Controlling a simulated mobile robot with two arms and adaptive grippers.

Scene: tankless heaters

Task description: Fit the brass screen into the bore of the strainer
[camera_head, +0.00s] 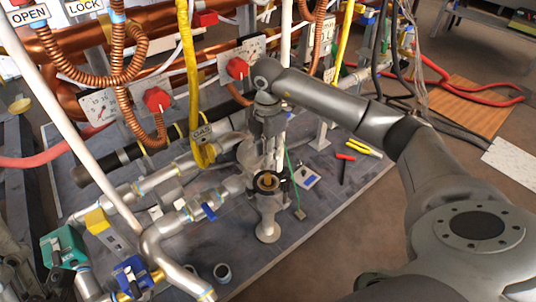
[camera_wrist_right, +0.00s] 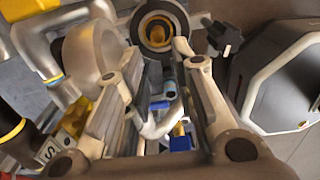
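The strainer (camera_head: 268,208) is a grey metal body standing upright on the dark board, its round bore facing up. A brass-coloured ring, which looks like the brass screen (camera_head: 267,181), shows inside the bore. In the right wrist view the strainer's mouth (camera_wrist_right: 137,22) is at the top, with the brass ring (camera_wrist_right: 157,19) within its rim; how deep it sits I cannot tell. My right gripper (camera_head: 259,153) points down just behind the strainer. In the wrist view its fingers (camera_wrist_right: 155,65) are apart with nothing gripped between them. My left gripper is out of view.
Metal pipes with a blue valve handle (camera_head: 208,211) run left of the strainer. A yellow hose (camera_head: 192,80) hangs behind. A small cup (camera_head: 222,272) stands near the front edge. Pliers with yellow handles (camera_head: 363,148) lie to the right.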

